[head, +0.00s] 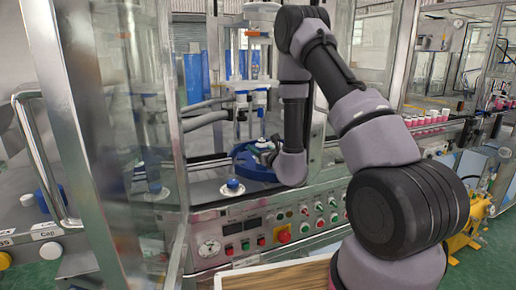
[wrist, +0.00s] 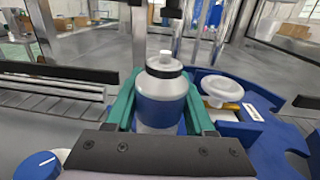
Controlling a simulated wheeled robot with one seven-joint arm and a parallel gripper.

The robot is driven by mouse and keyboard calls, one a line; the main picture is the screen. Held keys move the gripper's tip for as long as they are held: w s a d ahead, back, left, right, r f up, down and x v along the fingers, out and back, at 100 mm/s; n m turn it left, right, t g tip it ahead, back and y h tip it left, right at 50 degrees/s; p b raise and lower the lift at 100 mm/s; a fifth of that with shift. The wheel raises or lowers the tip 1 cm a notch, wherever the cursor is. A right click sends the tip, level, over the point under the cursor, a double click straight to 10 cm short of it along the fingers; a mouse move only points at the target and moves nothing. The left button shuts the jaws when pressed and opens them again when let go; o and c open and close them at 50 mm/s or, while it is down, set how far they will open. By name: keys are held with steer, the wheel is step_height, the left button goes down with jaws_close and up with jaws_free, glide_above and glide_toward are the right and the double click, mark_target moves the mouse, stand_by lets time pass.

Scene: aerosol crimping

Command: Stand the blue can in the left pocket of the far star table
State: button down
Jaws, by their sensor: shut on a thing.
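The blue can (wrist: 162,108), with a grey shoulder and a white top, is upright between the teal fingers of my gripper (wrist: 160,92) in the wrist view. My gripper is shut on it. The blue star table (wrist: 255,140) lies beside and behind the can, to the right. In the head view the star table (head: 243,163) is partly covered by my gripper (head: 265,148) and wrist. The can's base and the pocket under it are hidden, so I cannot tell whether it rests in the pocket.
A white round piece (wrist: 222,90) sits on the star table right of the can. A blue knob (head: 232,186) stands on the deck in front. Upright metal columns (head: 240,110) rise behind. A button panel (head: 285,225) is below, and a glass door (head: 110,130) is at left.

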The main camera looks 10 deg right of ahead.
steer(key=shift+f, duration=0.1)
steer(key=shift+f, duration=1)
steer(key=shift+s+f, duration=0.1)
steer(key=shift+f, duration=0.45)
